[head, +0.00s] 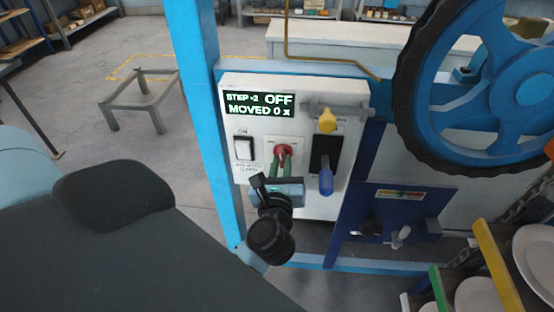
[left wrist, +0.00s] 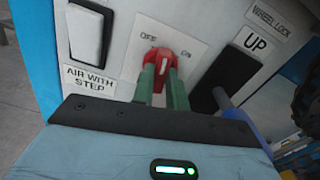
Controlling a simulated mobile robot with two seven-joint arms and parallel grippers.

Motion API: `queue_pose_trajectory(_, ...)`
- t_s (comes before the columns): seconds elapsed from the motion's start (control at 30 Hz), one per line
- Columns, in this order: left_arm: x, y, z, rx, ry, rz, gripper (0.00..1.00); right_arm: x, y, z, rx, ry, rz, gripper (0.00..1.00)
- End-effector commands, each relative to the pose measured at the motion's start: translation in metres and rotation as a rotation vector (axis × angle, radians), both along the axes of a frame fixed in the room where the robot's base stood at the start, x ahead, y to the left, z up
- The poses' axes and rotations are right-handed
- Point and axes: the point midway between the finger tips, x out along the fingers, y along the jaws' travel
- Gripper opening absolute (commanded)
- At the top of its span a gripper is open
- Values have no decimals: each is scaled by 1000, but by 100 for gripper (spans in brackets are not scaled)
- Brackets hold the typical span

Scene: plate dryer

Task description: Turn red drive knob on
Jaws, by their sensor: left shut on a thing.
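The red drive knob (head: 284,150) sits on a white panel, below a display that reads "STEP -2 OFF MOVED 0 x". In the left wrist view the red knob (left wrist: 161,62) has a white pointer mark, and the labels OFF and ON stand above it. My left gripper (head: 282,160) has its green fingers shut on the knob, one on each side. The fingers also show in the left wrist view (left wrist: 162,84). My right gripper is not in view.
A white rocker switch (head: 244,148) is left of the knob. A blue-handled lever (head: 326,180) in a black slot is close on the right, with a yellow knob (head: 327,121) above it. A blue wheel with a black rim (head: 487,90) stands at the right.

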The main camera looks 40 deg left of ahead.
Motion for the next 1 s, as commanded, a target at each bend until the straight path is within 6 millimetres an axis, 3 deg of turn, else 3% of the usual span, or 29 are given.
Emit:
queue_pose_trajectory(0.6,0,0,5,495,298,2,0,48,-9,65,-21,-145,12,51)
queue_pose_trajectory(1.0,-1,1,0,736,453,0,0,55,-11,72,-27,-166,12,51)
